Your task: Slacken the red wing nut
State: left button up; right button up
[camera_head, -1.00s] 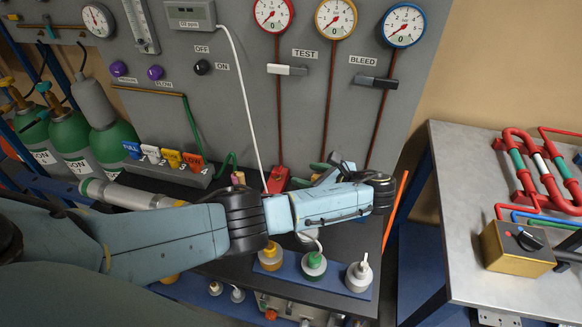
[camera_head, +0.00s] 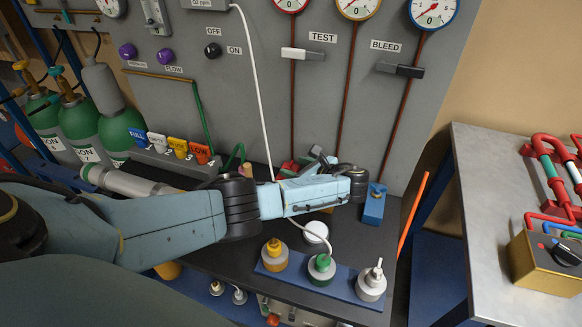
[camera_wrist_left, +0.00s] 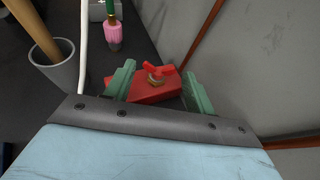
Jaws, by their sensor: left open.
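The red wing nut (camera_wrist_left: 161,69) shows in the left wrist view, on a brass-coloured fitting on top of a red block (camera_wrist_left: 150,92). In the head view the red block (camera_head: 289,168) is partly hidden by my left arm, and I cannot make out the wing nut there. My left gripper (camera_wrist_left: 158,74) is open, with one green finger on each side of the wing nut and block. No contact with the wing nut is visible. The gripper (camera_head: 314,160) is small and partly hidden in the head view. My right gripper is not in view.
A grey panel with gauges and levers rises behind the dark bench. A blue block (camera_head: 373,207) stands right of my wrist.

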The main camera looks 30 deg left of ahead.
aim_at(289, 165)
pick_arm(q)
jog(key=shift+x, duration=1.4)
jog(key=shift+w, duration=0.1)
jog(key=shift+c, duration=0.3)
jog(key=c, duration=0.7)
jog(key=shift+o, duration=0.2)
jog(key=n+g+b, duration=0.1)
jog(key=b, duration=0.1)
jog(key=n+g+b, duration=0.1)
jog(key=b, duration=0.1)
jog(key=shift+w+f+y+b, duration=0.2)
jog(key=shift+y+b, duration=0.1)
jog(key=shift+b, duration=0.1)
jog(key=shift+r+n+g+b, duration=0.2)
jog(key=shift+n+g+b, duration=0.3)
jog(key=shift+g+b, duration=0.25)
jog(key=o, duration=0.7)
